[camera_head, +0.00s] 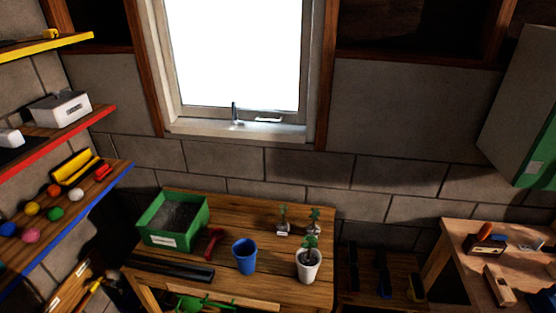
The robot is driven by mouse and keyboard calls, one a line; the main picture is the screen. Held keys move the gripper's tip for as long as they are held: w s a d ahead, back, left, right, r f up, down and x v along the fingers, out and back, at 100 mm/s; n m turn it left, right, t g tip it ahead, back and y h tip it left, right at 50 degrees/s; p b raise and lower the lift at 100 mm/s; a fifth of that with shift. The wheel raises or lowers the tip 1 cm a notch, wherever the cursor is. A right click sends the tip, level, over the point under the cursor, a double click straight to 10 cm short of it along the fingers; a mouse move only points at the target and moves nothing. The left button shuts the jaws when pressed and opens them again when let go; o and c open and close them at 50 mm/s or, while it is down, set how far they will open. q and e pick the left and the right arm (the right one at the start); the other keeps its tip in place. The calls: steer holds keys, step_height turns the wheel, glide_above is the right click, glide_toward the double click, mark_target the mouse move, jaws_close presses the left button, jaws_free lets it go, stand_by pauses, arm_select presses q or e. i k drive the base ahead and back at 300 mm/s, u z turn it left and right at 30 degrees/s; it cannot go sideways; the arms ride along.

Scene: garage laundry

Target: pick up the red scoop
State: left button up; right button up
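The red scoop (213,243) lies on the wooden table (292,290) below the window. It sits between the green bin (173,238) and the blue cup (244,256), and nothing holds it. It is small and dark red here, so its exact shape is hard to make out. Neither of my grippers shows in the head view.
A long dark object (168,268) lies in front of the bin. A white pot with a plant (308,265) and two small seedlings (283,221) stand to the right. Shelves (60,224) edge the left; a workbench (470,275) stands right.

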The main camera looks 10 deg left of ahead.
mark_target(217, 235)
steer(key=u, duration=1.25)
